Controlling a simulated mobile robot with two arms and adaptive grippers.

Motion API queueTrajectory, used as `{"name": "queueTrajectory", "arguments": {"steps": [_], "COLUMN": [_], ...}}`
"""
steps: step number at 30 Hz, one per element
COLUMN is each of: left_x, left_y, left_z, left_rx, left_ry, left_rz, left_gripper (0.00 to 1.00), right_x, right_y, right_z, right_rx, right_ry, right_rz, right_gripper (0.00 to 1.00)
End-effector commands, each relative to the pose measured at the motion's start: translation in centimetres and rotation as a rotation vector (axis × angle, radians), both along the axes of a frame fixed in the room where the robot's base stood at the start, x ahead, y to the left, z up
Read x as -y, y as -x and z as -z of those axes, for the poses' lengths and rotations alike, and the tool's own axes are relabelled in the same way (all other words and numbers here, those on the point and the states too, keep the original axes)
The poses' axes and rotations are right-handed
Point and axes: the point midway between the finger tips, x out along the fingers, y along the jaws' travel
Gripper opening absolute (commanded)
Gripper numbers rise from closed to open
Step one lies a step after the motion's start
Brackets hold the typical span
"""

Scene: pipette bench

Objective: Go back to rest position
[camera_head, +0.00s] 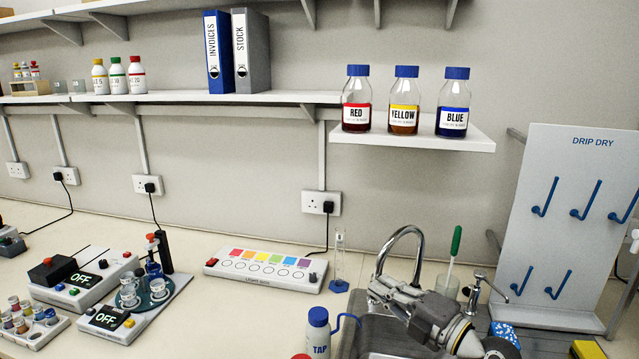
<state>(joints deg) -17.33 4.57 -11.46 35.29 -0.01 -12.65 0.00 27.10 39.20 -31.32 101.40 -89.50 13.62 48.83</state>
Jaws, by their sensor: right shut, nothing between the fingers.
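My right gripper (384,288) reaches in from the lower right, over the metal sink (372,335). Its grey fingers point left and are shut with nothing held. They are just below the curved chrome tap (403,236) in the picture; I cannot tell whether they touch it. My left gripper is out of view.
A wash bottle marked TAP (318,335) stands left of the sink. A measuring cylinder (339,260), a beaker with a green-handled brush (447,283) and a drip-dry rack (570,220) are nearby. A colour-strip device (265,270) lies left.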

Motion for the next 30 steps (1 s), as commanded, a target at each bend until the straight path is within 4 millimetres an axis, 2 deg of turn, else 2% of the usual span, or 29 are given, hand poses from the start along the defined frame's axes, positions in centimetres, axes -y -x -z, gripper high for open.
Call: {"name": "queueTrajectory", "arguments": {"steps": [2, 4, 8, 11, 14, 17, 18, 22, 25, 30], "left_x": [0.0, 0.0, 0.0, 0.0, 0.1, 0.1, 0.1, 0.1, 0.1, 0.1], "left_y": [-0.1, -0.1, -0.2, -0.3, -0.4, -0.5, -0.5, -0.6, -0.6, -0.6], "left_z": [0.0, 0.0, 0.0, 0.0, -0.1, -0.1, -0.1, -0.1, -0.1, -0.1], "left_rx": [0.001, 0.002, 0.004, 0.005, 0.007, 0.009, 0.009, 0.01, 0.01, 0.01], "left_ry": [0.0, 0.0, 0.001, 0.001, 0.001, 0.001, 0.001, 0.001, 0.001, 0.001], "left_rz": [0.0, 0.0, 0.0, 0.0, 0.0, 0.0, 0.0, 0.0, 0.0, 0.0], "left_gripper": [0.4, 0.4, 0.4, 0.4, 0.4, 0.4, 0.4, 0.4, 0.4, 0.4], "right_x": [-0.4, 0.6, 4.4, 7.8, 10.6, 12.2, 12.4, 12.0, 11.1, 9.4], "right_y": [1.7, 2.7, 4.3, 6.1, 9.0, 13.3, 15.3, 21.7, 25.8, 31.8], "right_z": [-1.4, -2.1, -0.9, 2.5, 7.5, 13.3, 15.5, 20.8, 23.1, 25.4], "right_rx": [0.013, 0.006, -0.077, -0.2, -0.374, -0.596, -0.691, -0.971, -1.14, -1.382], "right_ry": [-0.214, -0.383, -0.658, -0.821, -0.932, -0.991, -1.0, -0.984, -0.952, -0.888], "right_rz": [0.055, 0.138, 0.355, 0.558, 0.769, 0.975, 1.046, 1.211, 1.281, 1.345], "right_gripper": [0.0, 0.0, 0.0, 0.0, 0.0, 0.0, 0.0, 0.0, 0.0, 0.0]}}
